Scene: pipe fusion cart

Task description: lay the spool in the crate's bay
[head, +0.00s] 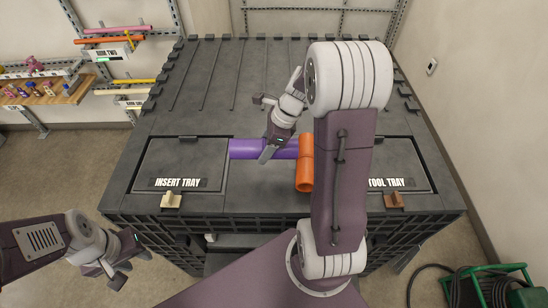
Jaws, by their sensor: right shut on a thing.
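The spool is a purple pipe (243,149) joined at its right end to an orange fitting (305,173). It lies across the back part of the crate's bay (262,185), the bare middle area between the two lidded trays. I cannot tell if it touches the bay floor. My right gripper (268,153) is over the purple pipe near its middle and shut on it; its fingers partly hide the pipe. My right arm hides part of the area right of the fitting. My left gripper (122,274) is empty, with its fingers apart, low at the left in front of the crate.
The insert tray (160,160) is left of the bay and the tool tray (408,160) right of it, both lidded. The ribbed black crate top (215,75) lies behind. Wall racks with pipes (112,40) and a wooden shelf (45,92) stand left. A green hose reel (500,285) sits lower right.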

